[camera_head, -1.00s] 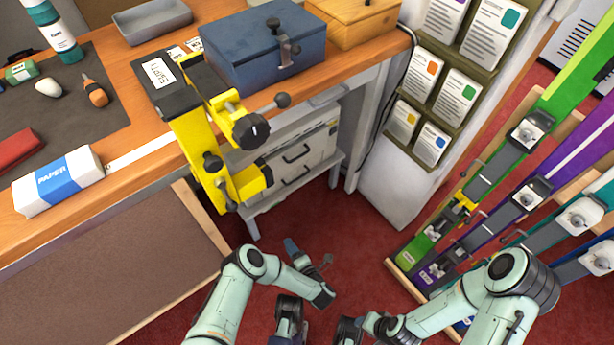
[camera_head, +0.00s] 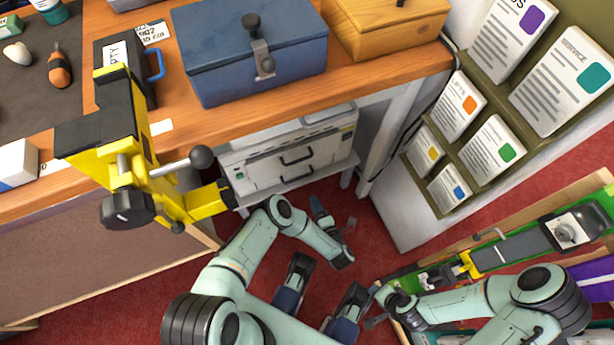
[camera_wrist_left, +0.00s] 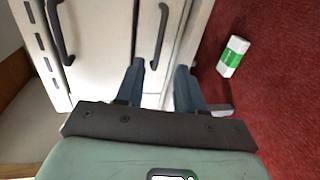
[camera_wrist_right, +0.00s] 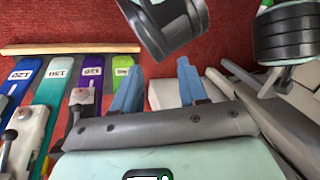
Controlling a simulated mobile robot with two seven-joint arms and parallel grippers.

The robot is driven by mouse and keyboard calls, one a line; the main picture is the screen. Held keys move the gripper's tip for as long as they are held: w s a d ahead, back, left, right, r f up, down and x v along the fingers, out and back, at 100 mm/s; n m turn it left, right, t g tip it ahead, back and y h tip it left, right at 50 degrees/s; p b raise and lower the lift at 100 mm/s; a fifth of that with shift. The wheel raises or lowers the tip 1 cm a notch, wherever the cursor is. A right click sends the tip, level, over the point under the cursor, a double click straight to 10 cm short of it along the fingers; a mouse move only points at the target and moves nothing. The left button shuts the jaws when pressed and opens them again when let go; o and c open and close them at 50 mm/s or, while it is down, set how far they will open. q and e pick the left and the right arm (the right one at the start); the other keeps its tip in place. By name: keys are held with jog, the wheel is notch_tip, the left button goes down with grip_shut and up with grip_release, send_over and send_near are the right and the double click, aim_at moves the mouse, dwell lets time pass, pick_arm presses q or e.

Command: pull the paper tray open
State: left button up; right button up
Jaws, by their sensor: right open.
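The white printer cabinet (camera_head: 262,160) stands on a low shelf under the bench. Its front has two drawers with dark bar handles, an upper handle (camera_head: 297,157) and a lower handle (camera_head: 297,181). The left wrist view shows the upper handle (camera_wrist_left: 58,32) and lower handle (camera_wrist_left: 158,36) sideways. My left gripper (camera_head: 333,213) is in front of the cabinet, to the right of the handles in the head view. Its fingers (camera_wrist_left: 160,80) are open and empty; the lower handle appears just beyond and between the tips. My right gripper (camera_wrist_right: 158,76) is open, away from the cabinet.
A yellow-and-black clamp machine (camera_head: 135,150) overhangs the bench front. A blue box (camera_head: 250,50) and wooden box (camera_head: 385,20) stand on the bench (camera_head: 400,75). A leaflet rack (camera_head: 430,195) and coloured strips are at right. A white-green packet (camera_wrist_left: 233,56) lies on the red floor.

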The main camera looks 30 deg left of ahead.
jog(key=w+d+f+t+h+b, duration=0.1)
jog(key=w+d+f+b, duration=0.2)
jog(key=w+f+b, duration=0.15)
pick_arm(q)
jog(key=b+x, duration=0.1)
jog(key=x, duration=1.1)
jog(key=shift+w+a, duration=0.15)
jog(key=shift+w, duration=0.05)
pick_arm(e)
jog(key=s+f+g, duration=0.1)
jog(key=s+f, duration=0.3)
jog(key=shift+s+d+f+m+g, duration=0.15)
jog(key=shift+s+d+m+g, duration=0.15)
jog(key=shift+s+m, duration=0.1)
pick_arm(q)
jog(key=shift+c, duration=0.3)
grip_shut()
